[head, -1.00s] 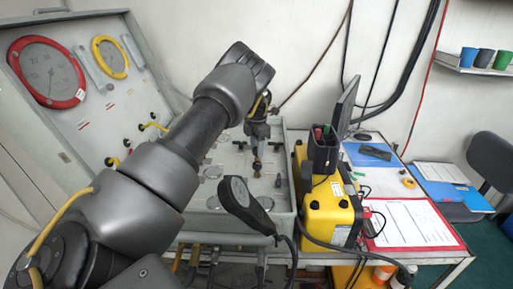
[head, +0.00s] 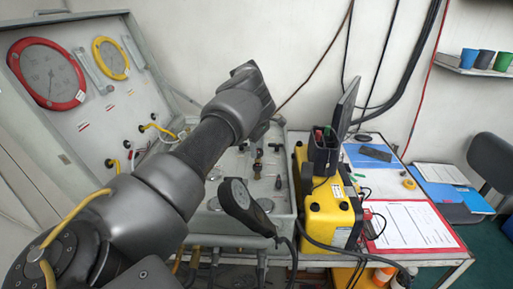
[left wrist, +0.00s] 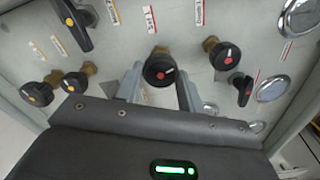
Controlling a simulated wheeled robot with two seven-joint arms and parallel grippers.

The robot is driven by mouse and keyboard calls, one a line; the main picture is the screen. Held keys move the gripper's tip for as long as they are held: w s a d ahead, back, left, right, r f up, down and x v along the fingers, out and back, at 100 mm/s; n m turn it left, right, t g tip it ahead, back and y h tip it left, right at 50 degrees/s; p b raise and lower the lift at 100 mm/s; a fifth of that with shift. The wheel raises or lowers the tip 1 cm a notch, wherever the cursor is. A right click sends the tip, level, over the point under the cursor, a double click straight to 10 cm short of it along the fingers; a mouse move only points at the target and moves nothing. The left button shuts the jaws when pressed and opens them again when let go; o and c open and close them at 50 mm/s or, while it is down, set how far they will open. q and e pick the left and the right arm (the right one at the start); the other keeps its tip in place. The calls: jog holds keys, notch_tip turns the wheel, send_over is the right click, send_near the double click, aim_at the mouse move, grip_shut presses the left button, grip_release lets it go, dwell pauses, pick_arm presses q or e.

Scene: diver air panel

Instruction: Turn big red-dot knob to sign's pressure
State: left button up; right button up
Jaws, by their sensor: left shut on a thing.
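In the left wrist view a round black knob with a red dot (left wrist: 160,70) stands in the middle of the grey panel. The two fingers of my left gripper (left wrist: 160,88) lie on either side of it and are shut on it. In the head view my left wrist (head: 245,95) hides the gripper and this knob. A second black knob with a red mark (left wrist: 226,57) is to the right, with a smaller one (left wrist: 242,88) beyond it. A large red-rimmed gauge (head: 47,74) is on the raised lid; its reading is too small to tell. My right gripper is not in view.
Yellow-dot knobs (left wrist: 37,93) and a black lever (left wrist: 76,22) are on the panel's left. A smaller yellow-rimmed gauge (head: 111,58) is on the lid. A black handset (head: 245,207) stands at the panel's front. A yellow case (head: 329,212) stands to the right.

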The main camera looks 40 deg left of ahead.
pick_arm(q)
jog(key=shift+d+m+p, duration=0.25)
jog(key=shift+m+p, duration=0.2)
jog(key=shift+m, duration=0.55)
jog(key=m+p, duration=0.2)
jog(key=shift+m, duration=0.3)
jog(key=m+p, duration=0.5)
jog(key=m, duration=0.1)
jog(key=shift+p, duration=0.3)
jog(key=m+p, duration=0.2)
jog(key=m, duration=0.1)
jog(key=shift+f+m, duration=0.1)
jog(key=shift+m, duration=0.3)
jog(key=shift+f+m+p, duration=0.1)
jog(key=shift+m+p, duration=0.25)
jog(key=shift+m, duration=1.25)
jog(key=o, duration=1)
jog(key=shift+c, duration=0.2)
jog(key=shift+a, duration=0.1)
